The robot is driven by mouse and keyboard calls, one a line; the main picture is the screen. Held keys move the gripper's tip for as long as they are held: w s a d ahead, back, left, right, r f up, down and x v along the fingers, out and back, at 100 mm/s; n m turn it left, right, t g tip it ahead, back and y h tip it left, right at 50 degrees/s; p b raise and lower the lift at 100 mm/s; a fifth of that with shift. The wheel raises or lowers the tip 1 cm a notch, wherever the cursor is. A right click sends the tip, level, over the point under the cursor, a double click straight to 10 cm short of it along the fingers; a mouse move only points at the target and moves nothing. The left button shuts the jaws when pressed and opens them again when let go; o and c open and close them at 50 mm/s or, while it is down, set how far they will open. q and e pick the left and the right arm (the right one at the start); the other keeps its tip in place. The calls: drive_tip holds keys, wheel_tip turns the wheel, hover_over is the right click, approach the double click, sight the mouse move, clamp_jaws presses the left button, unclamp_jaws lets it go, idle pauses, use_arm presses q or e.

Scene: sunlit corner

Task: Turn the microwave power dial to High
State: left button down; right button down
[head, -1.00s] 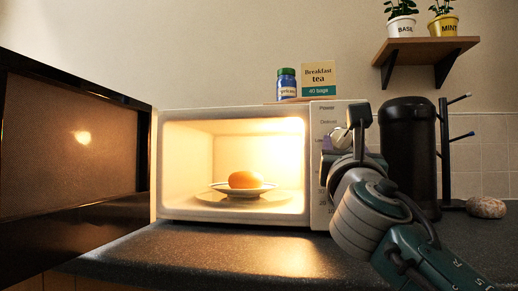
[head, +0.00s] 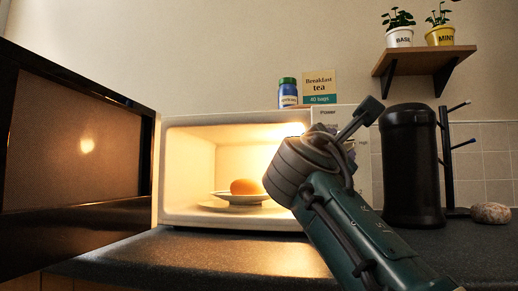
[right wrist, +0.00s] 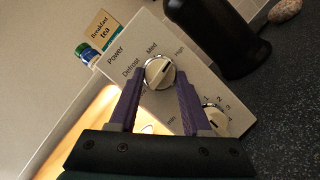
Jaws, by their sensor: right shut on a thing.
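The microwave (head: 232,222) stands on the counter with its door (head: 75,150) swung open to the left and its inside lit. In the right wrist view its white panel (right wrist: 193,62) shows the power dial (right wrist: 158,73) with the labels Defrost, Med and High. My right gripper (right wrist: 160,77) is shut on this dial, one purple finger on each side. The dial's dark mark slants up and right, seemingly between Med and High. In the head view my right wrist (head: 300,165) hides the dial and most of the panel. My left gripper is in neither view.
A lower dial (right wrist: 213,118) sits close to the right finger. A plate (head: 222,197) with a round orange-brown item (head: 245,187) is inside the microwave. A blue jar (head: 287,93) and tea box (head: 320,87) are on top. A black canister (head: 410,170) stands to the right.

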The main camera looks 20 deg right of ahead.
drive_tip(key=shift+r+m+g, duration=0.1)
drive_tip(key=shift+m+g, duration=0.2)
drive_tip(key=shift+m, duration=0.5)
drive_tip(key=shift+c, duration=1.8)
unclamp_jaws()
drive_tip(key=v, duration=1)
drive_tip(key=shift+p, duration=0.3)
drive_tip(key=shift+r, duration=0.15)
